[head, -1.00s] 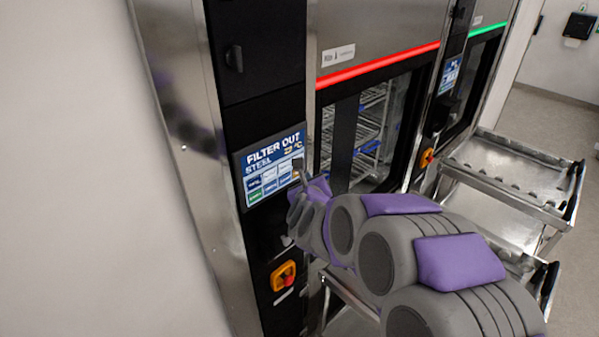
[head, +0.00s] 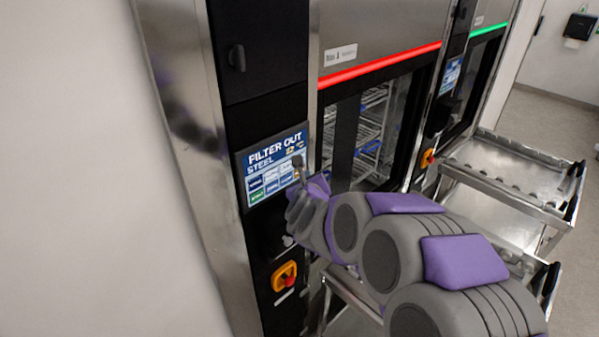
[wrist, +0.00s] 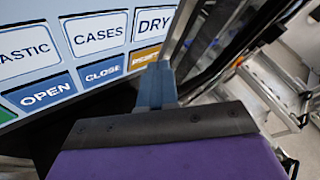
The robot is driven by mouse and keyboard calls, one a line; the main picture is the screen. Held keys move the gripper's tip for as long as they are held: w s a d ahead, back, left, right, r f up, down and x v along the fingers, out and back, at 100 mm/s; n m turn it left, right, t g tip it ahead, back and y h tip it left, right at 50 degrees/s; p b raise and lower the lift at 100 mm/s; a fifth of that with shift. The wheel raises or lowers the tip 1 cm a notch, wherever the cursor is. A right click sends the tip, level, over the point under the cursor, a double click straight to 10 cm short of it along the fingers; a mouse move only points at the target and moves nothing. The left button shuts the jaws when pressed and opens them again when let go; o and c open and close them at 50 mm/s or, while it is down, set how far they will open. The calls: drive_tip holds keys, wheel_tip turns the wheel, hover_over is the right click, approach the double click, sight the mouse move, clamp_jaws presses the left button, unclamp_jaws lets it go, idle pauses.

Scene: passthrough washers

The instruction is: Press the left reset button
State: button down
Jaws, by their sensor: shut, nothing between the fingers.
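The left washer's touchscreen (head: 262,170) reads "FILTER OUT STEEL" and has rows of blue and white buttons and a green one. In the wrist view, the orange reset button (wrist: 145,57) is at the right end of the bottom row, beside the blue CLOSE button (wrist: 102,73). My gripper (head: 299,162) is shut and empty at the right part of the screen. In the wrist view, its fingertips (wrist: 157,74) are just below and right of the reset button and cover part of it. I cannot tell whether they touch the screen.
An orange emergency switch (head: 284,276) is on the black panel below the screen. The washer's glass door, under a red light strip (head: 380,65), is right of the screen. A metal cart (head: 515,170) stands at the right, by a second washer with a green strip (head: 487,29).

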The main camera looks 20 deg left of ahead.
drive_tip(key=shift+w+a, duration=0.15)
drive_tip(key=shift+a, duration=0.15)
idle(0.9)
drive_tip(key=shift+s+d+f+b, duration=0.15)
drive_tip(key=shift+s+d+b, duration=0.1)
drive_tip(key=shift+d+b, duration=0.3)
drive_tip(key=shift+s+d, duration=0.1)
drive_tip(key=shift+s+d+b, duration=0.2)
drive_tip(key=shift+d+b, duration=0.4)
drive_tip(key=shift+b, duration=0.05)
drive_tip(key=shift+s+d+b, duration=0.4)
drive_tip(key=shift+d+b, duration=0.05)
drive_tip(key=shift+d, duration=0.45)
drive_tip(key=shift+s+d+b, duration=0.35)
drive_tip(key=shift+d+b, duration=0.05)
drive_tip(key=shift+d, duration=0.45)
